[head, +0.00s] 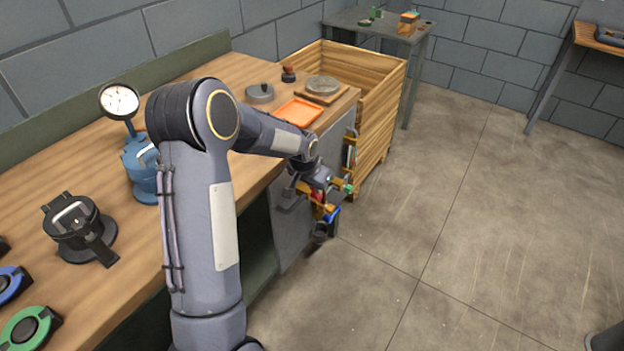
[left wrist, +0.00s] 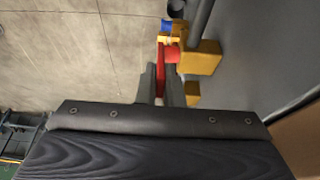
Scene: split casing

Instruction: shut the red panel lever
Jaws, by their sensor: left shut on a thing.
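The red panel lever (left wrist: 161,62) shows in the left wrist view as a narrow red bar between my two fingers. It joins a red hub (left wrist: 173,54) at a yellow bracket (left wrist: 203,58). My left gripper (left wrist: 160,84) is shut on the lever, with a finger on each side of it. In the head view my left gripper (head: 326,188) is at the front panel (head: 291,228) of the bench, and my arm hides much of the panel. Only a little red of the lever (head: 319,197) shows there. My right gripper is not in view.
A blue part (head: 331,215) and a green part (head: 348,188) are close around the gripper on the panel. A wooden crate (head: 390,110) stands just beyond. An orange tray (head: 298,112) and a dial gauge (head: 119,101) are on the bench.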

